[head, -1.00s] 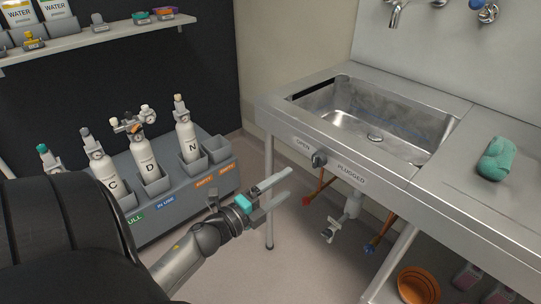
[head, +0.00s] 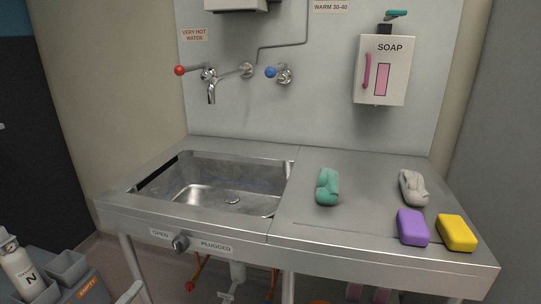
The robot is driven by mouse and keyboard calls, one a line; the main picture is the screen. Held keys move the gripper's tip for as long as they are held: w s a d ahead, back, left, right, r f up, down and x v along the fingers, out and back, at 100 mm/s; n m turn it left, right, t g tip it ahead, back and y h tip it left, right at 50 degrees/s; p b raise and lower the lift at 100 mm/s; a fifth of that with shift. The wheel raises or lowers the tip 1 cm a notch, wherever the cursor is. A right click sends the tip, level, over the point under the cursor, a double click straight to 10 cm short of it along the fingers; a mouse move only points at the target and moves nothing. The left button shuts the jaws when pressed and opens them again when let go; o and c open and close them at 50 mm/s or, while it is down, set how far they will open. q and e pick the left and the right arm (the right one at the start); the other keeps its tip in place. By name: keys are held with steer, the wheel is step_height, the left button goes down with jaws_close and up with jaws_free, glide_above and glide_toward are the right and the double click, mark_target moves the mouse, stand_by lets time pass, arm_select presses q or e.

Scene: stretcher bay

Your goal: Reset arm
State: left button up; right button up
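In the head view a light finger-like tip (head: 131,292) of one gripper shows at the bottom edge, left of the sink's front. The rest of that gripper is cut off by the frame, so its opening cannot be judged. My other gripper is not in view. No arm link shows clearly.
A steel sink (head: 220,195) has an empty-looking basin. A drain knob (head: 180,243) sits on its front. On the counter (head: 310,225) are a green cloth (head: 327,187), a grey cloth (head: 413,187), a purple sponge (head: 412,227) and a yellow sponge (head: 457,232). A soap dispenser (head: 395,85) hangs above.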

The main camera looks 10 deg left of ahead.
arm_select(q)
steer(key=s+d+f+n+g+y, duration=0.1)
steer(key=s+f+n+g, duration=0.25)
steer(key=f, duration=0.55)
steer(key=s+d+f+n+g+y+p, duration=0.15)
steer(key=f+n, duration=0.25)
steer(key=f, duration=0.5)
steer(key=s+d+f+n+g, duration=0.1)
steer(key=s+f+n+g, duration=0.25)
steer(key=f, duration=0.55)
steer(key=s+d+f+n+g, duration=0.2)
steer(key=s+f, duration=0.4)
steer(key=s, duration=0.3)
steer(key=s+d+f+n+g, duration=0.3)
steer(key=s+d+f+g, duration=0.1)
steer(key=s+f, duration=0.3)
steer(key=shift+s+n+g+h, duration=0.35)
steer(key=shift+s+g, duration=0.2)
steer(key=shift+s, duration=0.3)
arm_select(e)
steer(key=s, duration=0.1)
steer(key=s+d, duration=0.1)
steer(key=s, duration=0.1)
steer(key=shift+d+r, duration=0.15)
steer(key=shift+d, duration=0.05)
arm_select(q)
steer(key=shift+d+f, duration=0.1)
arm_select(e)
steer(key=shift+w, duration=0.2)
